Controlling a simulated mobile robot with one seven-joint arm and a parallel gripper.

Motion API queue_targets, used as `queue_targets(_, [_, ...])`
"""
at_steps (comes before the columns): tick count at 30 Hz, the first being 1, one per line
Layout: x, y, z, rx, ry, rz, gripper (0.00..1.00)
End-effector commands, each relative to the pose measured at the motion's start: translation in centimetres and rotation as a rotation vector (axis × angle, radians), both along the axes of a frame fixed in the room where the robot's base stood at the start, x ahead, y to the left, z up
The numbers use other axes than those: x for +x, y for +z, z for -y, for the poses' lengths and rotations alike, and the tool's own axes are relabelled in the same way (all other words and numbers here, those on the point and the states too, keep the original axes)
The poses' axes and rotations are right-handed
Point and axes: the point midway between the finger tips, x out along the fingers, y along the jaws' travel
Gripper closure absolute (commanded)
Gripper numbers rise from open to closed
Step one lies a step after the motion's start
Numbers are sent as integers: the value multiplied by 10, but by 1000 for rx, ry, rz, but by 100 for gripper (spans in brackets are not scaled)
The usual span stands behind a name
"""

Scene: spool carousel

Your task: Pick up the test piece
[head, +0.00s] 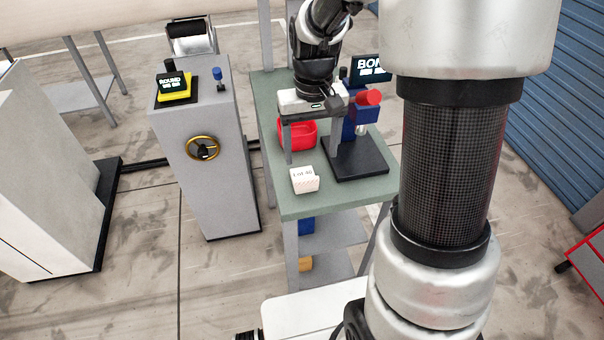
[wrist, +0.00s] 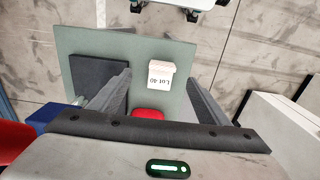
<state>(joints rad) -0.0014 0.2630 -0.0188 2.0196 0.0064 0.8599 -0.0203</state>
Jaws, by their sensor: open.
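No object is plainly marked as the test piece. A small pale piece (head: 361,130) shows below the blue head (head: 361,110) of a bench device; I cannot tell if it is the test piece. A white block reading "Lot 40" (head: 304,181) sits at the table's front left; it also shows in the wrist view (wrist: 160,76). My gripper (head: 311,158) is open above the green table, its two grey fingers spread apart. In the wrist view my gripper (wrist: 159,76) has nothing held between its fingers. A red bin (head: 297,134) lies beneath it, partly hidden; its edge shows (wrist: 148,114).
The device has a black base plate (head: 357,167), a red knob (head: 368,97) and a dark "BON…" display (head: 371,68), partly hidden. The green table (head: 340,197) is bare around the block.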

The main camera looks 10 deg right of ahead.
Motion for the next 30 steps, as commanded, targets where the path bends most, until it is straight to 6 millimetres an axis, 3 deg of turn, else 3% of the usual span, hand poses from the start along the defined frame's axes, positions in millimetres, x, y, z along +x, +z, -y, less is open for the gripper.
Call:
queue_targets(3, [-1, -28, 0, 0, 0, -5, 30])
queue_targets(9, [0, -60, -1, 0, 0, -2, 30])
queue_targets(16, [-1, -75, -2, 0, 1, -1, 30])
queue_targets(24, [-1, -114, -7, 0, 1, -3, 30])
queue_targets(30, [0, -120, -7, 0, 1, 1, 30])
